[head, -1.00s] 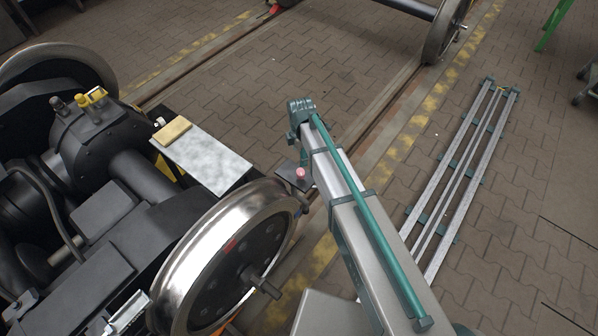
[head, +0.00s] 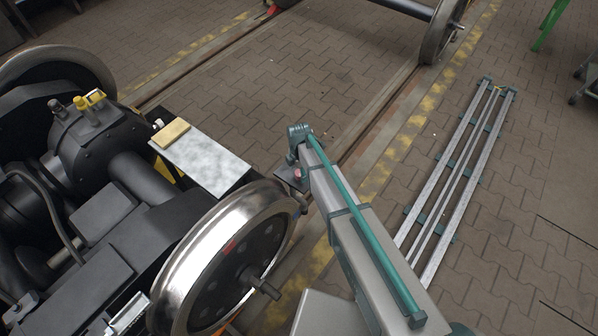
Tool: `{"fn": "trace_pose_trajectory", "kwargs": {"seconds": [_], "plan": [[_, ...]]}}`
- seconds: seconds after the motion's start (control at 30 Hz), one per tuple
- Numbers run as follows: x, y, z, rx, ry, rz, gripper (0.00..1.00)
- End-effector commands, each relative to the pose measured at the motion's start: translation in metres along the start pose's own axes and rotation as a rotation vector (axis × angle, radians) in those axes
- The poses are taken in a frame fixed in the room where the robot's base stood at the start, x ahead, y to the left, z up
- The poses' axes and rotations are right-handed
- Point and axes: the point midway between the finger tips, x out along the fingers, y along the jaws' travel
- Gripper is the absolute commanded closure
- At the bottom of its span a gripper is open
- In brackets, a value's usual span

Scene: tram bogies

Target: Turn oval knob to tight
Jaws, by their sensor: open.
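I cannot tell for sure which thing is the oval knob. A small pinkish-red knob (head: 298,173) shows beside the upper end of my arm, close to the right of the near wheel, and is partly covered by the arm. Yellow fittings (head: 95,98) stand on top of the dark round housing at the left, and a dark capped fitting (head: 57,106) is beside them. None shows a readable tight mark. My arm reaches up from the bottom right with its teal-capped joint near the wheel. My gripper cannot be made out.
The bogie's near steel wheel (head: 215,262) stands just left of my arm. A grey plate (head: 205,162) with a tan block (head: 170,133) lies behind it. Long metal rails (head: 462,180) lie on the paving at the right. Open floor lies beyond.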

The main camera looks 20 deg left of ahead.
Motion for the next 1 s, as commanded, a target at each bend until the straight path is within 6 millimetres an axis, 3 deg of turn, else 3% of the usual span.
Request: {"fn": "trace_pose_trajectory", "kwargs": {"seconds": [0.37,0.73,1.0], "plan": [[0.0061,-0.0001,-0.0001,0.000,0.000,0.001,0.33],[0.0059,-0.0001,-0.0001,0.000,0.000,0.000,0.93],[0.0059,-0.0001,-0.0001,0.023,0.000,0.000,0.93]]}}
